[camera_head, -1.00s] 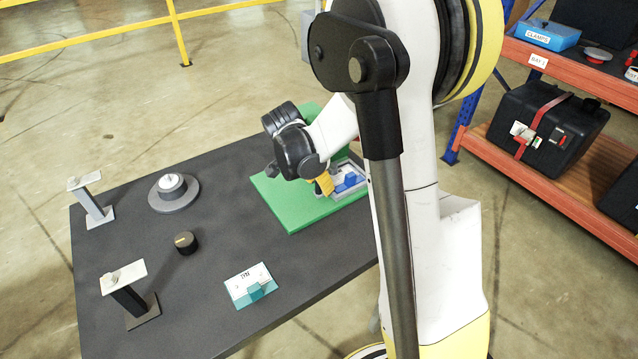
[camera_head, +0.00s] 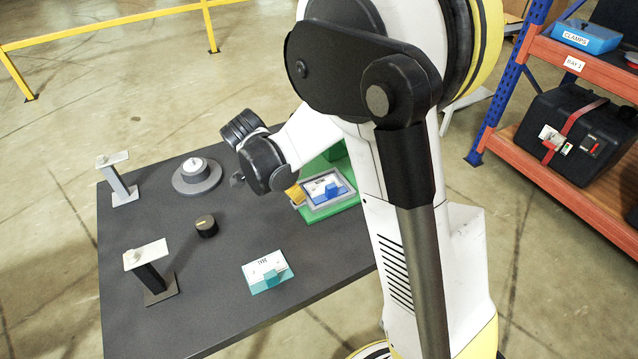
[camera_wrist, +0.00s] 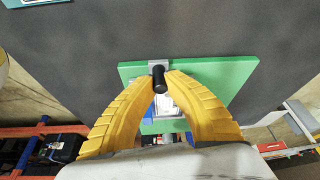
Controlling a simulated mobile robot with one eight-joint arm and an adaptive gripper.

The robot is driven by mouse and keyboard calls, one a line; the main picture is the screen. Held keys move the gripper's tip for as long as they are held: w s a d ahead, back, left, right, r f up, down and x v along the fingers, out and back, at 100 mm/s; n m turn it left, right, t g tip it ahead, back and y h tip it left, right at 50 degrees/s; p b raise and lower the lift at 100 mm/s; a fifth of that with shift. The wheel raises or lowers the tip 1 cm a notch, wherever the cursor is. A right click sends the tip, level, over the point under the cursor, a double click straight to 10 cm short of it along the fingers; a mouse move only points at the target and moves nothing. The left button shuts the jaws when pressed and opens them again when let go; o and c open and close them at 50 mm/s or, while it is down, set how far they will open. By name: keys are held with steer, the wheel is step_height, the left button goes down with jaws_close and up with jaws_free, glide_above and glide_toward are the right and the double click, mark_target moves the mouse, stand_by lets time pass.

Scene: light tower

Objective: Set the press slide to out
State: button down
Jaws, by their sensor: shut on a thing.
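The press slide (camera_head: 341,201) is a grey tray on a green base plate (camera_head: 335,160) at the table's right side. It holds a white card with a blue block (camera_head: 334,191). In the wrist view, a black upright handle (camera_wrist: 159,80) stands on the slide's grey end, close to the green plate's edge. My gripper (camera_wrist: 160,77) is shut on this handle, with a yellow finger on each side. In the head view, my gripper (camera_head: 295,194) is at the tray's left end, and my wrist hides the handle and part of the green plate.
Left on the dark table (camera_head: 225,300) are a round grey dial (camera_head: 196,177), a black knob (camera_head: 206,227), two posts with plates (camera_head: 118,180) (camera_head: 150,258) and a teal card holder (camera_head: 266,272). A shelf rack (camera_head: 560,180) stands at the right.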

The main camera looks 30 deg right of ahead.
steer(key=shift+a, duration=0.75)
steer(key=c, duration=1.4)
jaws_free()
steer(key=shift+o, duration=0.2)
steer(key=v, duration=1.2)
